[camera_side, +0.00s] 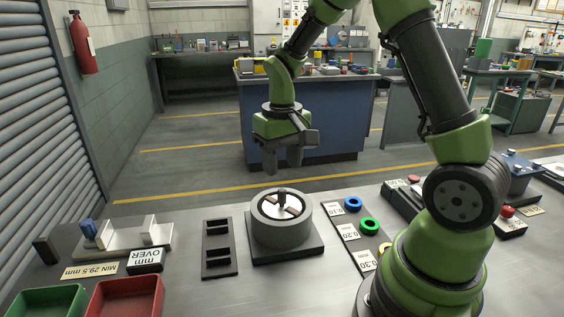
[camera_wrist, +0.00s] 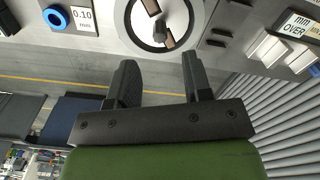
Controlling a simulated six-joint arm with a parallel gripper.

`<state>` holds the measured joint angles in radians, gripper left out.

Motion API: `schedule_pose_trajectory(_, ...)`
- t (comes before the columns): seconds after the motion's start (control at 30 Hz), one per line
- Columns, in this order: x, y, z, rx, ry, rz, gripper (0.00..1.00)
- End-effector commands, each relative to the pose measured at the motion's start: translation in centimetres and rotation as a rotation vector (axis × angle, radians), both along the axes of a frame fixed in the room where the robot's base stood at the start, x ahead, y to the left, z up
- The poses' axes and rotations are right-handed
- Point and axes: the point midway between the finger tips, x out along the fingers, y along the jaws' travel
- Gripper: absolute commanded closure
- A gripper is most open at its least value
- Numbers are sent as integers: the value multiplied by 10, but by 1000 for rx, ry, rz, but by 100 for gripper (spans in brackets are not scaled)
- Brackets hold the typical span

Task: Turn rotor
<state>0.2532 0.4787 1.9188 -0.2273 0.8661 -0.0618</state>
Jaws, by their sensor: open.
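A round grey pump housing (camera_side: 281,232) stands on a dark square base in the middle of the bench. Inside its open top is the rotor (camera_side: 272,209), with a pale face, brown vanes and a dark upright knob (camera_side: 282,195) at its middle. In the wrist view the rotor knob (camera_wrist: 160,32) and brown vanes show at the top, ahead of the fingers. My gripper (camera_side: 283,170) hangs above and slightly behind the housing, apart from it. Its two fingers (camera_wrist: 160,65) are spread, with nothing between them.
A black slotted holder (camera_side: 219,248) lies left of the housing. Blue, green and yellow rings (camera_side: 369,226) sit by labelled cards on the right. A gauge fixture with a blue part (camera_side: 88,230) and green and red trays (camera_side: 125,298) are at left. Space above the housing is clear.

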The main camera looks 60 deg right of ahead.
Motion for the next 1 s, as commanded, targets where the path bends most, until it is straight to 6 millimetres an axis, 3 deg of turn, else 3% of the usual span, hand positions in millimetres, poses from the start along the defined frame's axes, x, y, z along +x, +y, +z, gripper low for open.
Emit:
schedule_pose_trajectory(0.13,0,0,1,0,0,54,62)
schedule_pose_trajectory(0.23,0,0,3,0,-1,211,62)
schedule_pose_trajectory(0.7,1,0,20,-2,0,1570,62)
schedule_pose_trajectory(0.83,1,0,24,-1,0,1816,62)
schedule_pose_trajectory(1.0,1,0,25,-1,0,1958,62)
